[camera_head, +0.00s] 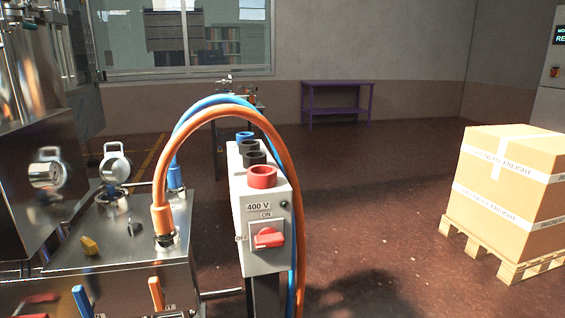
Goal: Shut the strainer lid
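The strainer lid (115,166) looks to be the round pale metal disc with a small loop at its top. It stands upright, raised open, on the shiny metal top of the machine (75,238) at the left. A dark round opening (108,192) shows just below and in front of it. A similar round shape on the tall polished housing to its left looks like a reflection. Neither of my grippers is in view.
A carton (512,185) sits on a pallet (492,256) at right. Floor between is clear.

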